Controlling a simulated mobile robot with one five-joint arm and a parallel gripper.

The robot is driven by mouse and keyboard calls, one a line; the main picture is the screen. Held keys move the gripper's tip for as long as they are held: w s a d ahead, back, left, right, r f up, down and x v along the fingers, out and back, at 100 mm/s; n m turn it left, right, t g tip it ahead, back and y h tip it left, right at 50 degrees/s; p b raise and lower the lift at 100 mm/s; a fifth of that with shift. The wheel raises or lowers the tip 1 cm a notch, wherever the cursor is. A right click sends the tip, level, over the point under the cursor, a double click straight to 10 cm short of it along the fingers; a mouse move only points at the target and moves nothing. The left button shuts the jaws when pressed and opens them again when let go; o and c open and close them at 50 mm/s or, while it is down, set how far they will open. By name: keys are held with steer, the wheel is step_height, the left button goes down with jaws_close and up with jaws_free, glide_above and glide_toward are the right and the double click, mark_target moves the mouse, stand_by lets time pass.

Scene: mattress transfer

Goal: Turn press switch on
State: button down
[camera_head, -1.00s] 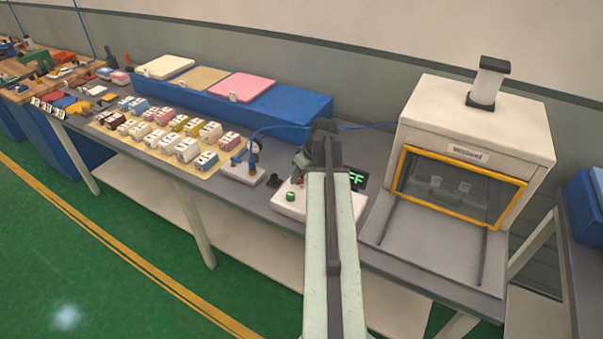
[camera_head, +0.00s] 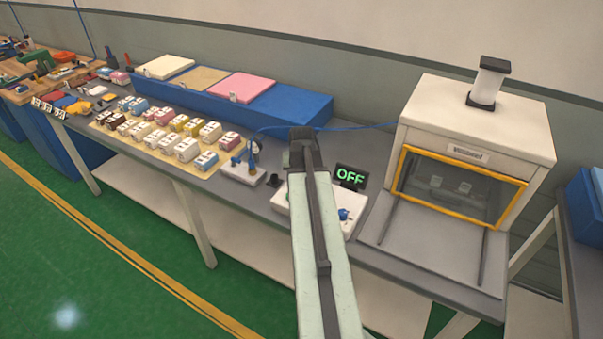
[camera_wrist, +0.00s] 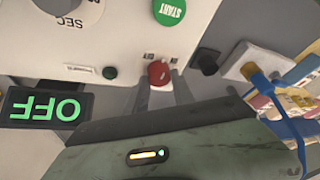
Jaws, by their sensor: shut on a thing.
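The white control panel (camera_head: 279,202) stands on the bench beside the press (camera_head: 530,135), partly hidden behind my arm in the head view. In the wrist view the panel (camera_wrist: 120,40) appears upside down, with a red switch knob (camera_wrist: 159,73), a green START button (camera_wrist: 169,10), a small dark green button (camera_wrist: 110,72) and part of a dial (camera_wrist: 75,8). The display (camera_head: 349,176) reads OFF in green, also in the wrist view (camera_wrist: 45,108). My gripper (camera_wrist: 161,90) is shut on the red knob, a finger on each side. My arm hides this contact in the head view.
Further left, several small coloured blocks lie on a tan mat (camera_head: 205,174). A long blue block (camera_head: 290,108) with coloured pads lies behind. A blue cable (camera_head: 370,126) runs to the press.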

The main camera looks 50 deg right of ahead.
steer(key=m, duration=0.1)
steer(key=m+g, duration=0.1)
steer(key=m, duration=0.1)
steer(key=m+h, duration=0.1)
steer(key=shift+w+a+f+m, duration=0.1)
steer(key=shift+a+m, duration=0.2)
steer(key=shift+w+m+g, duration=0.1)
steer(key=shift+m+g, duration=0.7)
steer(key=shift+m, duration=1.1)
steer(key=c, duration=1.1)
jaws_free()
steer(key=shift+w+h, duration=0.1)
steer(key=shift+h, duration=0.2)
steer(key=shift+o, duration=0.2)
